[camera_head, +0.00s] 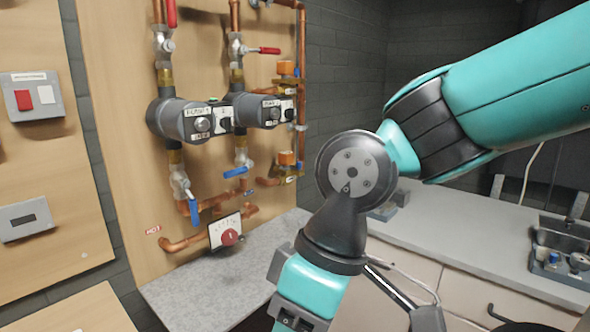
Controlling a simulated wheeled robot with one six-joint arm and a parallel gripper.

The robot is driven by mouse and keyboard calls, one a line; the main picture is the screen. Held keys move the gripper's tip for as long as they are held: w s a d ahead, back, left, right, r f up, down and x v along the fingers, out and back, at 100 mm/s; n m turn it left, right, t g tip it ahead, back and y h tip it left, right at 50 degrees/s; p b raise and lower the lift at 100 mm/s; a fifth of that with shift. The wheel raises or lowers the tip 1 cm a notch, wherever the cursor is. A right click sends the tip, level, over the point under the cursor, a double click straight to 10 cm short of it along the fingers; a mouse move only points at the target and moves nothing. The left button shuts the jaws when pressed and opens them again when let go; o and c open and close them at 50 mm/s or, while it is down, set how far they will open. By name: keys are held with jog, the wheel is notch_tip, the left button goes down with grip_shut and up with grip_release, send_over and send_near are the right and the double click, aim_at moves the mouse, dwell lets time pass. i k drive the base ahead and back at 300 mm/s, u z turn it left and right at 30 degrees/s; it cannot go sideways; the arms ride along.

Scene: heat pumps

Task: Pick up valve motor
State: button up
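A white box with a scale and a round red knob, which looks like the valve motor (224,231), sits on the copper pipework low on the wooden panel, just above the grey counter. Its front is tilted up a little, and its back and mounting are hidden. My teal and black arm reaches in from the upper right and bends down in the middle of the view, to the right of the box and apart from it in the picture. My gripper's fingertips are not in view.
Two dark round pumps (197,122) are mounted on the pipes above the box. Blue valve handles (194,212) and copper pipes crowd around it. The grey counter (205,290) below is bare.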

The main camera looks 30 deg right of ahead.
aim_at(286, 157)
jog(key=u, duration=0.5)
jog(key=k, duration=1.15)
jog(key=z, duration=0.35)
jog(key=i, duration=2.05)
jog(key=u, duration=0.3)
